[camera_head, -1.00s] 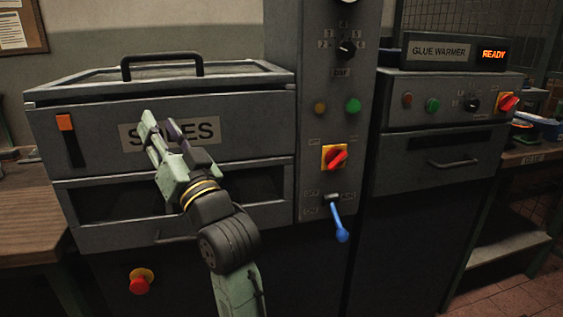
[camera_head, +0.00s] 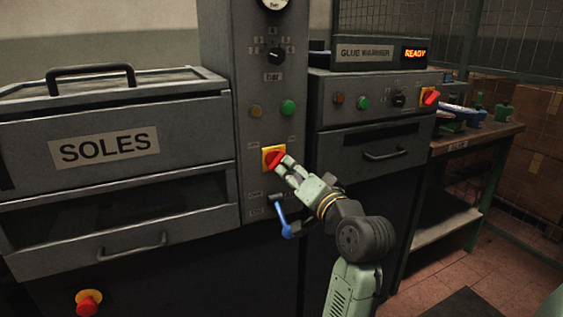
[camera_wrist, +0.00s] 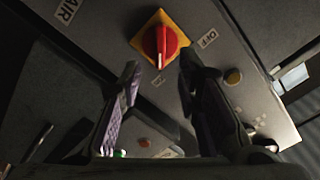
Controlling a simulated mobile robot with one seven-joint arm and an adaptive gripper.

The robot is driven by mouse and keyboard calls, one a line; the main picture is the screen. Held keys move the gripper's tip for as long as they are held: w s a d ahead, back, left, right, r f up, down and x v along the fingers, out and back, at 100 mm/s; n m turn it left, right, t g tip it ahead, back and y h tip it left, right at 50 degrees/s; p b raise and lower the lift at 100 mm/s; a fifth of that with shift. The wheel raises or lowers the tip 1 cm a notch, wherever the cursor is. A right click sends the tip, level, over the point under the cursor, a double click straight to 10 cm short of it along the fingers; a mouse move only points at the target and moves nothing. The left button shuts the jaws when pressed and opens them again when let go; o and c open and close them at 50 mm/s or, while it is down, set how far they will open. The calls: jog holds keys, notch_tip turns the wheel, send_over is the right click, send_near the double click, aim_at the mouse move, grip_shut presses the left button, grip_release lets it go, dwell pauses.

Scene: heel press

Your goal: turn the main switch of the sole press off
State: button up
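The main switch (camera_head: 272,158) is a red rotary knob on a yellow plate, on the grey control column of the sole press (camera_head: 105,148). In the wrist view the switch (camera_wrist: 160,43) shows its raised grip bar between my fingers' lines, just beyond their tips. A label reading OFF (camera_wrist: 207,38) is to its right there. My gripper (camera_head: 284,171) is at the lower right of the switch in the head view. In the wrist view my gripper (camera_wrist: 160,76) is open and empty, its fingers apart. I cannot tell whether a fingertip touches the knob.
A blue-handled lever (camera_head: 283,220) hangs just below the switch. Amber and green buttons (camera_head: 288,107) and a selector (camera_head: 276,55) sit above. The glue warmer (camera_head: 365,54) on the right has a similar red switch (camera_head: 430,97). A red mushroom button (camera_head: 88,302) is low left.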

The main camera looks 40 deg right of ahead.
aim_at(281, 161)
jog(key=x, duration=0.6)
jog(key=shift+w+p, duration=0.1)
jog(key=shift+p, duration=0.3)
grip_shut()
